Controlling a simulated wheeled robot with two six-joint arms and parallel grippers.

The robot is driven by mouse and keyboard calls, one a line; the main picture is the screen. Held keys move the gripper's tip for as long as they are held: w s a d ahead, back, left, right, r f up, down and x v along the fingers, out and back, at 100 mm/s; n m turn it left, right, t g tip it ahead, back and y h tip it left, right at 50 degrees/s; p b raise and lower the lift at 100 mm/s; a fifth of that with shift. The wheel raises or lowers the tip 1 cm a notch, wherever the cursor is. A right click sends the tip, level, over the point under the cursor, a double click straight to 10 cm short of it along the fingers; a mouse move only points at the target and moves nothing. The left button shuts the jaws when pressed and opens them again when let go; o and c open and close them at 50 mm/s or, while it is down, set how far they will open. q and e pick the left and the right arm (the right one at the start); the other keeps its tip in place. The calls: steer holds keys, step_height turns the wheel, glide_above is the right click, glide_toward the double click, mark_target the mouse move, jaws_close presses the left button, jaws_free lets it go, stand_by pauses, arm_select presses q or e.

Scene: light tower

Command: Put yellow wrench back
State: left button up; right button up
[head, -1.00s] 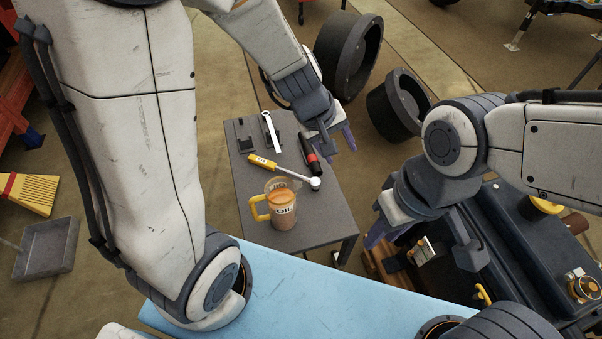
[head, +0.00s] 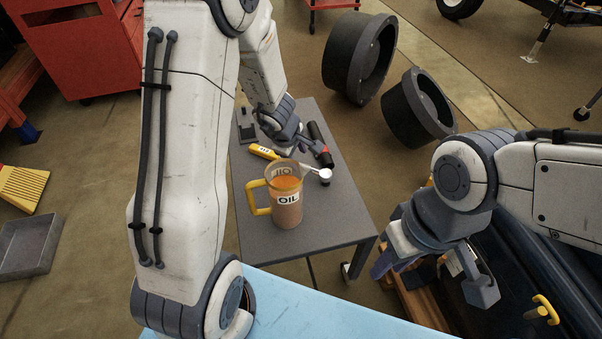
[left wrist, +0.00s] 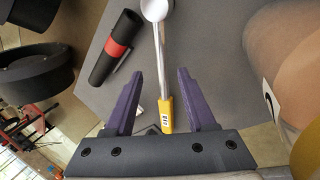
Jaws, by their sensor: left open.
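The yellow wrench (head: 263,152) lies on the grey table (head: 285,243), with a yellow handle and a silver shaft ending in a round head. My left gripper (head: 303,146) is open above it and hides part of its shaft in the head view. In the left wrist view the wrench (left wrist: 160,55) runs between the spread purple fingers (left wrist: 153,98), its handle nearest the palm; I see no grip on it. A dark holder (head: 246,130) stands at the table's far left. My right gripper (head: 392,265) hangs right of the table, its finger gap unclear.
An oil jug (head: 286,205) stands close in front of the wrench, also large at the right of the wrist view (left wrist: 285,60). A black and red cylinder (head: 320,146) lies beside the wrench. Black wheel rims (head: 417,108) are on the floor beyond.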

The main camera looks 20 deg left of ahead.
arm_select(q)
steer(key=b+x, duration=0.2)
steer(key=x, duration=0.1)
steer(key=b+x, duration=0.1)
steer(key=shift+s+f, duration=0.2)
steer(key=shift+f, duration=0.15)
steer(key=shift+w+f, duration=0.2)
steer(key=shift+f, duration=0.05)
steer(key=shift+r, duration=0.1)
jaws_close()
stand_by(0.7)
